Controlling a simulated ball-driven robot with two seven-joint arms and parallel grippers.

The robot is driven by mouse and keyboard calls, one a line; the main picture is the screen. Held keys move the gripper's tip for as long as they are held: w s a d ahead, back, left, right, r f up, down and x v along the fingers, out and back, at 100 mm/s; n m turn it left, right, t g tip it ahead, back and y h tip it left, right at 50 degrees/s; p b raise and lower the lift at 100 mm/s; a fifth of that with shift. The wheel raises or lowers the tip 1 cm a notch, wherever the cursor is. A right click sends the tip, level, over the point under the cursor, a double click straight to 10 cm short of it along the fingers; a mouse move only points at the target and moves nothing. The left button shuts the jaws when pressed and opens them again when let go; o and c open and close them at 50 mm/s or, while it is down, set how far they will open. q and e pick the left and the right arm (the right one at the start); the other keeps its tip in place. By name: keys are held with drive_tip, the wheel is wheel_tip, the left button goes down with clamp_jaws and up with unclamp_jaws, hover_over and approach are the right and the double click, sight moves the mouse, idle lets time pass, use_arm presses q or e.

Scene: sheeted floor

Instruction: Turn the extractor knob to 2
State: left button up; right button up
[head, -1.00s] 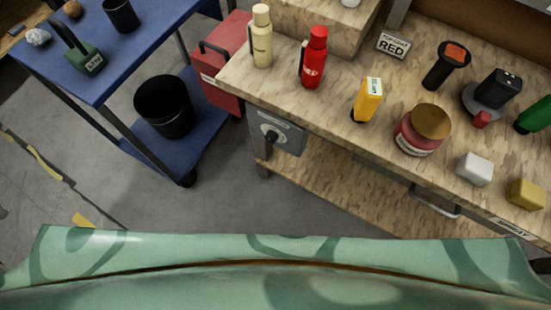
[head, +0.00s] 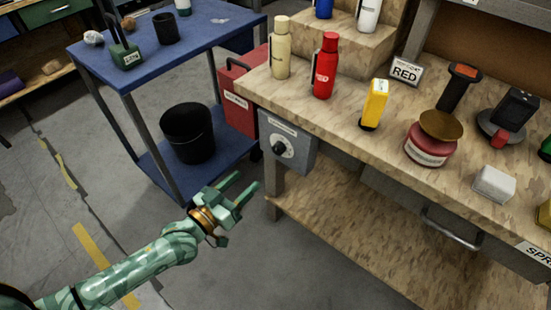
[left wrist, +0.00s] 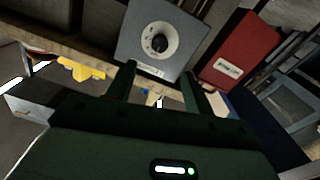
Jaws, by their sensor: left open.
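The extractor knob (head: 279,149) is a dark knob on a pale dial, on the front of a grey box (head: 300,152) fixed under the bench's left end. The dial marks are too small to read. My left gripper (head: 248,188) is open and empty, below and to the left of the box, apart from it. In the left wrist view the knob (left wrist: 159,43) shows ahead of and above my open fingers (left wrist: 158,80), and the box face looks tilted. My right gripper is not in view.
The wooden bench (head: 350,113) holds a red flask (head: 325,70), a yellow device (head: 375,103) and a red jar (head: 430,143). A red case (head: 240,100) stands left of the box. A blue cart (head: 150,70) with a black bin (head: 187,133) is further left. Floor before the box is clear.

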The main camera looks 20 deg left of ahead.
sight(276, 152)
use_arm(q)
drive_tip(key=b+x, duration=0.1)
drive_tip(key=x, duration=0.4)
drive_tip(key=b+x, duration=0.2)
drive_tip(key=x, duration=0.4)
drive_tip(key=shift+w+f, duration=0.15)
drive_tip(key=shift+f, duration=0.1)
drive_tip(key=shift+w+d+r+b, duration=0.15)
drive_tip(key=shift+w+b, duration=0.2)
drive_tip(key=shift+w, duration=0.2)
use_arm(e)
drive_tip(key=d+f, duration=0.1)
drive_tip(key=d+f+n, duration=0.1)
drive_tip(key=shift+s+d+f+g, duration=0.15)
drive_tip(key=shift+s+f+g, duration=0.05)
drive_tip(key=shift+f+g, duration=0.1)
use_arm(q)
drive_tip(key=c, duration=1)
